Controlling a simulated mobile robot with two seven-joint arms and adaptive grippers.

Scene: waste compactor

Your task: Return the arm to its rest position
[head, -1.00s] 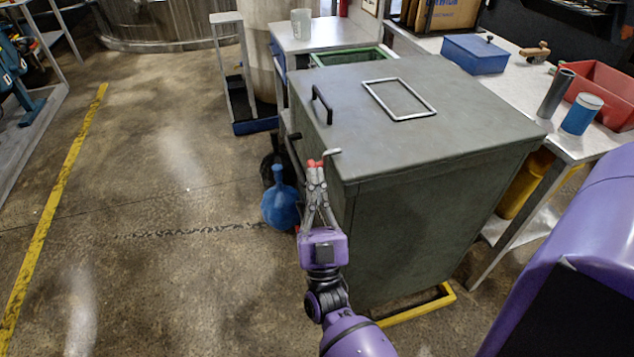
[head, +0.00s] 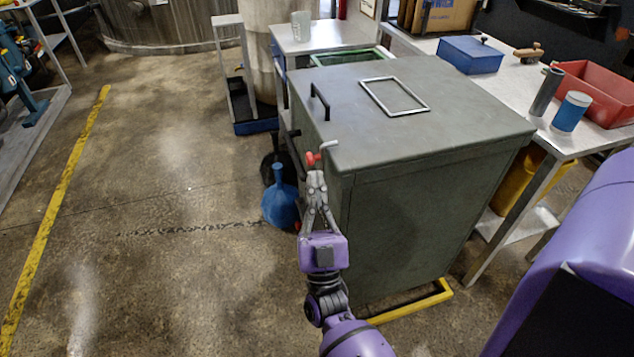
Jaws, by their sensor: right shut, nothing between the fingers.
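My right gripper (head: 315,176) is shut and empty, pointing up the picture beside the near left corner of the grey-green compactor (head: 440,150). A small lever (head: 328,146) with a red end sticks out at that corner. The red end shows just above my fingertips; I cannot tell whether they touch it. The compactor's lid is down, with a black handle (head: 320,102) and a pale rectangular frame (head: 394,96) on top. My left gripper is not in view.
A blue bag-like object (head: 281,200) and a black one stand on the floor left of the compactor. A workbench (head: 545,100) with a red bin (head: 598,92) and a blue can (head: 571,112) is at the right. The floor at the left is clear.

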